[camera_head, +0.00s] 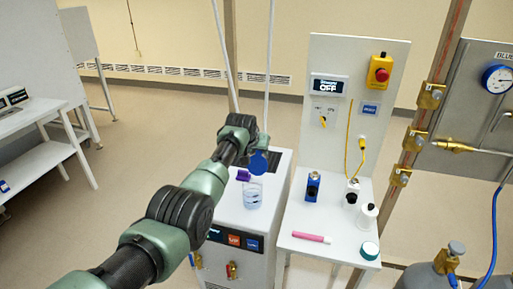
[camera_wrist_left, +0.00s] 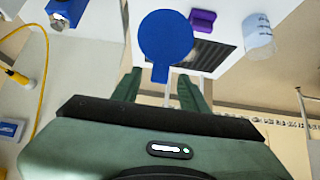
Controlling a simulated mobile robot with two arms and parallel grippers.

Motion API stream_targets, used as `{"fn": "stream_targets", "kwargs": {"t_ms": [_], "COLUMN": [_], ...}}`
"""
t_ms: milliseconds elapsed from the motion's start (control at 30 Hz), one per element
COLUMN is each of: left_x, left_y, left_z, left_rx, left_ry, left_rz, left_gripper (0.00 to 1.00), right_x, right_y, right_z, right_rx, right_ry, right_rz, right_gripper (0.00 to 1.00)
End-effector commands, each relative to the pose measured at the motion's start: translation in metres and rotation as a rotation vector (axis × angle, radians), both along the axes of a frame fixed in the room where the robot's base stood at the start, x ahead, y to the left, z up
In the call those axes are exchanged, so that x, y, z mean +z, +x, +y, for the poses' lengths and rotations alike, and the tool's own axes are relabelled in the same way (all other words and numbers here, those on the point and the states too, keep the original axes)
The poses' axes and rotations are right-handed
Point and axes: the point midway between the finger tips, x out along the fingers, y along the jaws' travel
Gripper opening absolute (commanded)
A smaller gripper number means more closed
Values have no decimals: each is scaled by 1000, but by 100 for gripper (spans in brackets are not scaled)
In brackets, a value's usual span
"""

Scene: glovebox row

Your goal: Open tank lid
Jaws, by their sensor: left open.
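A round blue lid (camera_head: 259,162) with a short tab is over the top of the white tank unit (camera_head: 225,222). In the left wrist view the blue lid (camera_wrist_left: 166,36) shows face-on, with its tab pointing toward my left gripper (camera_wrist_left: 160,88). The gripper's two green fingers are open, one on each side of the tab's line, with gaps visible. In the head view my left gripper (camera_head: 262,141) is just behind and above the lid, partly hidden by my own wrist. I cannot tell whether the lid is seated or raised. My right gripper is not in view.
A purple block (camera_head: 243,175) and a clear beaker (camera_head: 252,195) are beside the lid on the unit. A dark grille (camera_wrist_left: 205,52) is near the lid. The white bench (camera_head: 300,250) at right holds a blue box (camera_head: 313,187) and a pink marker (camera_head: 311,237).

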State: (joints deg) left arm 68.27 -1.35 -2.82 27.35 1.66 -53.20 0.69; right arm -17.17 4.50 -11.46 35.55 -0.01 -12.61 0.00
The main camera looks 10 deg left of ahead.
Motion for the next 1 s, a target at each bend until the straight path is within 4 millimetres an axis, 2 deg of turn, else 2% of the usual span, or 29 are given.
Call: {"fn": "stream_targets", "kwargs": {"t_ms": [367, 733, 1000], "left_x": [19, 50, 58], "left_y": [-17, -44, -51], "left_z": [0, 1, 2], "left_rx": [0, -1, 0], "left_ry": [0, 1, 0], "left_rz": [-1, -4, -2], "left_gripper": [44, 44, 44], "right_x": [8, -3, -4], "right_y": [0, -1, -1], "right_z": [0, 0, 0], "right_rx": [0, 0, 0], "right_ry": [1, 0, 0], "right_rz": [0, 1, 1], "right_gripper": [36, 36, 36]}}
